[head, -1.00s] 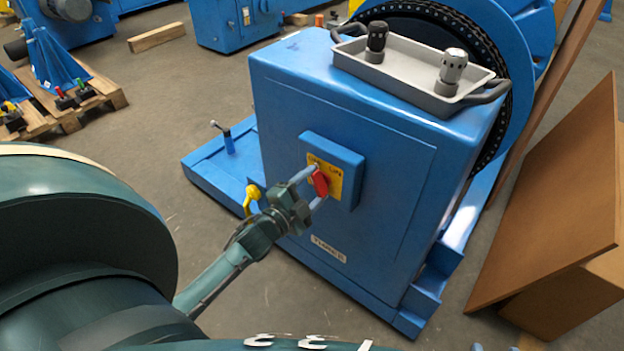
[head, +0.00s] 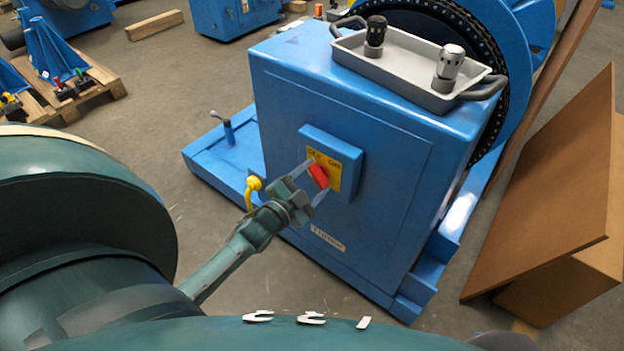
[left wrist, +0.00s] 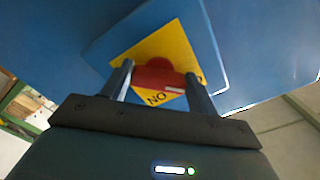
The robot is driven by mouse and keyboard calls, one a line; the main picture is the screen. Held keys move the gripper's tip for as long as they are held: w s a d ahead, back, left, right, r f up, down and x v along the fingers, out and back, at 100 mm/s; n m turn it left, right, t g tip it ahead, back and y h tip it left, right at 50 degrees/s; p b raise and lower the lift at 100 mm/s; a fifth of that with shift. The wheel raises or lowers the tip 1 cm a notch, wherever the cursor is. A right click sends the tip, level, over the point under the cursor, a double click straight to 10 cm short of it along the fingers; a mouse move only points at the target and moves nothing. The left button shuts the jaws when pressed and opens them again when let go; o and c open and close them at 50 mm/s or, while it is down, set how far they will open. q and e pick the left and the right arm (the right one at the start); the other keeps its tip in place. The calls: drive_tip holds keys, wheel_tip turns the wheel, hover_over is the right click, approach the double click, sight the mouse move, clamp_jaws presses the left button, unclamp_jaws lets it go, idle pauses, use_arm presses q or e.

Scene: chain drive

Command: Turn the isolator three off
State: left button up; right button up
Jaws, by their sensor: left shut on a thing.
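The isolator is a red handle (head: 319,175) on a yellow plate (head: 335,180), set on a raised blue box (head: 347,150) on the blue machine housing's face. The plate has lettering near its top, with ON readable at right. The handle slants, upper end to the left. My left gripper (head: 318,178) is shut on the handle, one finger on each side. My right gripper is not in view.
A grey tray (head: 395,75) with two knobbed cylinders sits on the blue housing (head: 400,200). A yellow handle (head: 252,190) and a lever (head: 226,130) are left of it. Brown boards (head: 550,190) lean at right.

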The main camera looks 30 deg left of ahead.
use_arm(q)
drive_tip(key=o, duration=1)
drive_tip(key=s, duration=0.4)
drive_tip(key=s+p, duration=0.1)
drive_tip(key=s, duration=0.3)
drive_tip(key=s+a+p, duration=0.1)
drive_tip(key=s, duration=0.4)
drive_tip(key=shift+s, duration=0.1)
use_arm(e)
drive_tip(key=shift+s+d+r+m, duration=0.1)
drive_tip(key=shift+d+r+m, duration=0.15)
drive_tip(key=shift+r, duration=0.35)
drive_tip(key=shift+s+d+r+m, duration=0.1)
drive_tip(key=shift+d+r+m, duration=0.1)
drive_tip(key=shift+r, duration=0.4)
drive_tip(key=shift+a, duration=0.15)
use_arm(q)
drive_tip(key=shift+d, duration=0.1)
